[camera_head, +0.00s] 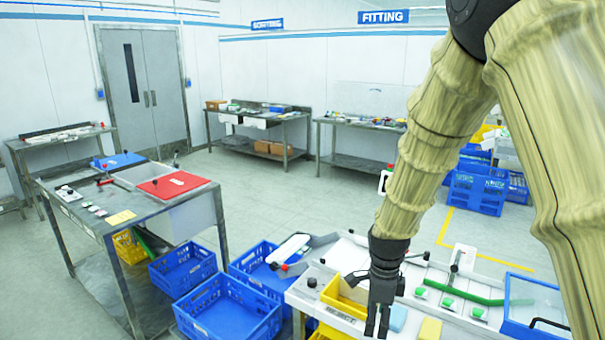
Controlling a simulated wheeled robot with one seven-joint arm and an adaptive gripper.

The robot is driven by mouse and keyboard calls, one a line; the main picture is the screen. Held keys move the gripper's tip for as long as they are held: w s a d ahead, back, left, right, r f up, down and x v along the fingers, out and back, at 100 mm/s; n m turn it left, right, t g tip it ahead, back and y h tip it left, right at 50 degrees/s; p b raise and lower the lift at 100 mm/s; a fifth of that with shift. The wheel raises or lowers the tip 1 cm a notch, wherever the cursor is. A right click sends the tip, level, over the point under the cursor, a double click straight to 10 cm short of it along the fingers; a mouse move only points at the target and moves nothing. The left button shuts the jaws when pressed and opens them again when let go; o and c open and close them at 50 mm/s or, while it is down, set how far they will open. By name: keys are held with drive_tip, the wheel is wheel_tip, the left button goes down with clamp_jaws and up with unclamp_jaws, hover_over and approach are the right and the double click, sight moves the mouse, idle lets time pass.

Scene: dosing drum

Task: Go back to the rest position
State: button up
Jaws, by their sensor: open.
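My gripper (377,322) hangs at the end of my sleeved arm, pointing down over the white workbench (320,292) at the lower right. Its fingers are open, with nothing seen between them. A yellow bin (341,299) is just left of the gripper and partly behind it. A light blue block (398,318) and a yellow block (430,330) lie just to the right of the fingers. I cannot tell how high the fingertips are above the bench. No drum can be made out.
Green-marked parts (447,302) and a green curved bar (470,294) lie on the bench's right side, near a blue-framed panel (517,305). Blue crates (228,312) stand left of the bench, beside a metal table (110,228) with a red board (173,184). The floor behind (270,200) is clear.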

drive_tip(key=s+d+f+n+b, duration=0.2)
drive_tip(key=s+f+n, duration=0.3)
drive_tip(key=s+f, duration=0.65)
drive_tip(key=s+d+f+n+b, duration=0.15)
drive_tip(key=s+f+n, duration=0.45)
drive_tip(key=f, duration=1.1)
drive_tip(key=s+f+n+b, duration=0.1)
drive_tip(key=s+f+n, duration=0.2)
drive_tip(key=s, duration=0.3)
drive_tip(key=s+d+f+n+b, duration=0.1)
drive_tip(key=s+f+n, duration=0.2)
drive_tip(key=s, duration=0.4)
drive_tip(key=s+f+n+b, duration=0.1)
drive_tip(key=s+f+n, duration=0.2)
drive_tip(key=s+f, duration=0.2)
drive_tip(key=shift+s+d+n+b, duration=0.15)
drive_tip(key=shift+s+n+b, duration=0.2)
drive_tip(key=shift+s, duration=0.8)
drive_tip(key=shift+f, duration=0.1)
